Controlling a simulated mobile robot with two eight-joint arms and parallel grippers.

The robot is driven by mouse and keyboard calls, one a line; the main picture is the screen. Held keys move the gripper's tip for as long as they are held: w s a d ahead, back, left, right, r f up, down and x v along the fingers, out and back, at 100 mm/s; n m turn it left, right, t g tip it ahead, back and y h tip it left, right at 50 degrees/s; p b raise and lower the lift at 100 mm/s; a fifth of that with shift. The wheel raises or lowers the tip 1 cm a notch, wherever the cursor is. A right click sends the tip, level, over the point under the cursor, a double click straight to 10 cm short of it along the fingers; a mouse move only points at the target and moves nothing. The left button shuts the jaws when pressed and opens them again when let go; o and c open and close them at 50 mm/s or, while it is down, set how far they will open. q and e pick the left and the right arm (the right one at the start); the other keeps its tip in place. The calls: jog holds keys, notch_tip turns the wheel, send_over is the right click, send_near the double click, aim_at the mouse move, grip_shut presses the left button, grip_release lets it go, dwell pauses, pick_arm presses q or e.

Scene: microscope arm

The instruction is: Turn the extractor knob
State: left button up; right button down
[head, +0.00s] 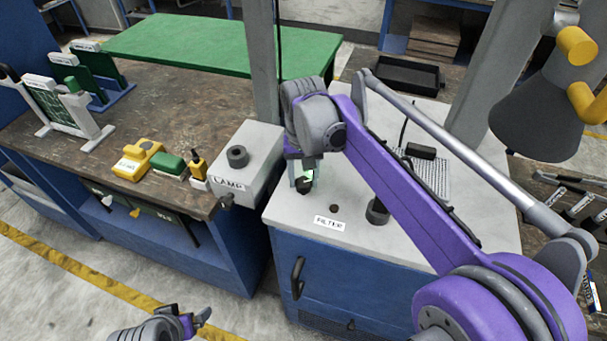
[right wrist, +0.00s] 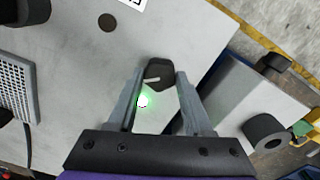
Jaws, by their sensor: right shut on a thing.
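The black extractor knob (right wrist: 160,70) stands on the light grey top of the blue cabinet (head: 325,265). It has a white pointer line, and a green lamp (right wrist: 143,101) glows beside it. In the head view the knob (head: 304,187) shows under my right gripper (head: 303,178), partly hidden by it. In the right wrist view my right gripper (right wrist: 161,76) has one finger on each side of the knob and is shut on it. My left gripper (head: 200,318) is at the bottom edge of the head view, away from the cabinet; its jaws are unclear.
A grey LAMP box (head: 245,165) stands close to the left of my right gripper. A FILTER label (head: 330,223), a small dark hole (head: 334,208) and a black cylinder (head: 378,212) are on the cabinet top. A yellow device (head: 137,160) sits on the wooden bench.

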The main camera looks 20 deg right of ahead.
aim_at(304, 182)
jog(key=n, duration=0.5)
jog(key=shift+n+p, duration=0.3)
jog(key=shift+p, duration=0.1)
jog(key=n, duration=0.5)
jog(key=shift+p, duration=0.3)
jog(key=shift+c, duration=1.5)
grip_release()
notch_tip(304, 182, up, 11)
jog(key=shift+p, duration=0.4)
jog(key=shift+f, duration=0.15)
